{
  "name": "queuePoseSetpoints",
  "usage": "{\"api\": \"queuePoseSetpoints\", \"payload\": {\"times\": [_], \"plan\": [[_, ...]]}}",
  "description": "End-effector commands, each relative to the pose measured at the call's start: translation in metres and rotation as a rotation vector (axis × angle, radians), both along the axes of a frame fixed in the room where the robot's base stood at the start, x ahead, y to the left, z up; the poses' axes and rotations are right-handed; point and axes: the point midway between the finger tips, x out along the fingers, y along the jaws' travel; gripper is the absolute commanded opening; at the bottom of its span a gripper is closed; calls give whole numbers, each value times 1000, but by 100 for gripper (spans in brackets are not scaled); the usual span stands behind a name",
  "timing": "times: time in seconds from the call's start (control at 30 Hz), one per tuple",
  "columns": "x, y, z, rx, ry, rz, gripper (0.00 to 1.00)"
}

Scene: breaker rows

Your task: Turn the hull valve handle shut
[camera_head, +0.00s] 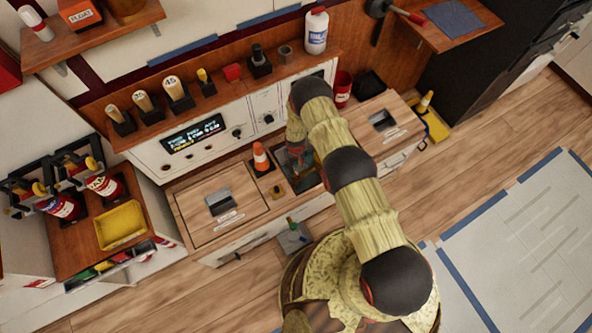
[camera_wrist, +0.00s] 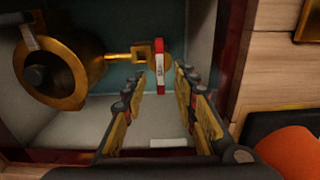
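The hull valve shows in the wrist view as a round brass body (camera_wrist: 65,70) at the left, with a thin brass stem running right to a square brass piece. The red handle (camera_wrist: 160,62), with a white label, stands upright in the picture at the stem's end. My gripper (camera_wrist: 160,82) is open, its two fingers apart below the handle in the picture, with nothing between them. The handle lies just ahead of the fingertips; I cannot tell whether they touch it. In the head view my arm reaches down into the console recess (camera_head: 305,183), and hides most of the valve.
The recess has pale walls close around the valve. Wooden lids (camera_head: 240,190) flank the recess. A shelf with bottles and handled tools runs behind.

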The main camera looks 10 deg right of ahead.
Motion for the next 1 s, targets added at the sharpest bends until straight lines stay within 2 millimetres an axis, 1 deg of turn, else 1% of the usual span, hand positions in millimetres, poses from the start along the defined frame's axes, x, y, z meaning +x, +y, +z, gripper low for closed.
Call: {"api": "queuePoseSetpoints", "payload": {"times": [0.03, 0.1, 0.3, 0.43, 0.67, 1.0], "plan": [[0, 0, -10, 0, 0, 0, 29], [0, 0, -19, 0, 0, 0, 29], [0, 0, -36, 0, 0, 0, 29], [1, 0, -39, 0, -1, 0, 29], [1, 0, -39, 0, -1, 0, 29], [1, 0, -39, 0, -1, 0, 10]]}}
